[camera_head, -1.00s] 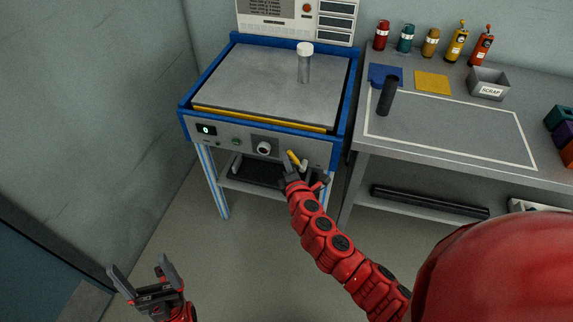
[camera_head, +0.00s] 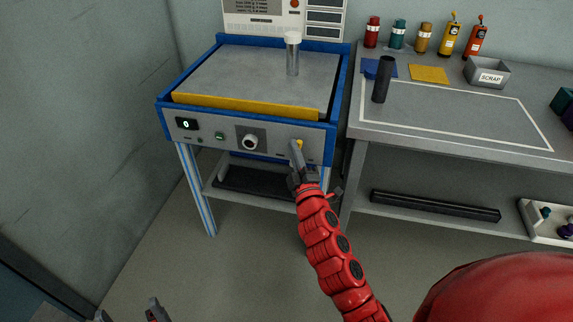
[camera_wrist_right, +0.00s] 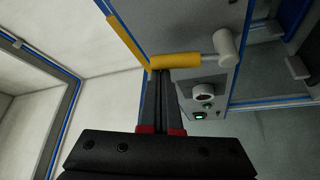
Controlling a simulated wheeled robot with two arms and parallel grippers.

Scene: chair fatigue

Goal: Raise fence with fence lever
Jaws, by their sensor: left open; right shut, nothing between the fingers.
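The fence is the yellow bar (camera_head: 245,106) along the front edge of the blue-framed table; it stands up above the grey top. A yellow piece at upper left in the right wrist view (camera_wrist_right: 126,40) appears to be the same bar. The fence lever (camera_head: 299,143) is on the right of the front panel, mostly hidden by my right gripper (camera_head: 295,146). In the right wrist view the lever's yellow grip (camera_wrist_right: 178,61) lies across just beyond my shut fingertips (camera_wrist_right: 163,72), with nothing between them. Contact is hard to tell. My left gripper (camera_head: 128,311) is open at the bottom left, partly cut off.
A clear, white-capped cylinder (camera_head: 292,58) stands on the table top. The panel has a round knob (camera_head: 250,142) and a display (camera_head: 186,124). A grey workbench (camera_head: 450,148) at right holds a black cylinder (camera_head: 383,80), bottles and a scrap bin (camera_head: 486,72).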

